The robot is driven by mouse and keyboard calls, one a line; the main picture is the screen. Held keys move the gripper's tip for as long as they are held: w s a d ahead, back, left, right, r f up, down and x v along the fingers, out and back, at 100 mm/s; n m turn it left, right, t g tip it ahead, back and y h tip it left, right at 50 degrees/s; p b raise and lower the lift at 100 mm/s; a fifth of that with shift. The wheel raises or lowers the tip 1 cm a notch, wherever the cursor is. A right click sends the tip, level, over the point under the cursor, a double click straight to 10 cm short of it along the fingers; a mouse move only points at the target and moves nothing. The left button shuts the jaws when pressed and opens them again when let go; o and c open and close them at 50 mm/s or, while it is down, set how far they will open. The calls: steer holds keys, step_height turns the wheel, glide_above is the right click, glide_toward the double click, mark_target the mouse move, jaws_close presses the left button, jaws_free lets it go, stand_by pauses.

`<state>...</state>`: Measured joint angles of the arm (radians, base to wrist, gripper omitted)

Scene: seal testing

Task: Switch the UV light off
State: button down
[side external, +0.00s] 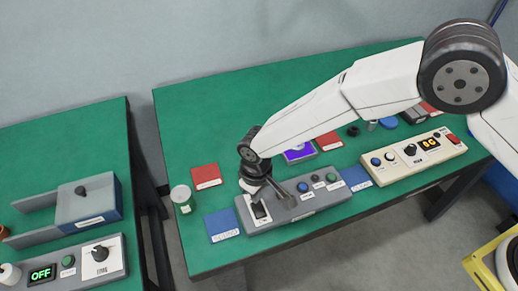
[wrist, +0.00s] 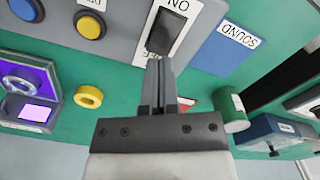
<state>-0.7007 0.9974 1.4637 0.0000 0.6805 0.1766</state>
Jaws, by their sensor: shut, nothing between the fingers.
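A grey control box (side external: 298,208) stands at the front of the green table. A black rocker switch (side external: 260,210) sits on a white plate at its left end. In the wrist view the switch (wrist: 162,32) carries an upside-down ON marking. A small unit with a glowing purple screen (side external: 299,155) stands behind the box; it also shows in the wrist view (wrist: 32,108).
Blue and yellow buttons (wrist: 90,25) are beside the switch. A cream control box (side external: 412,160) is at right. Another table with an OFF display (side external: 42,273) is at left.

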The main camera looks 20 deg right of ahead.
mark_target(257, 205)
steer(key=shift+f, duration=1.2)
stand_by(1.6)
steer(key=shift+r, duration=3.5)
steer(key=shift+d, duration=0.1)
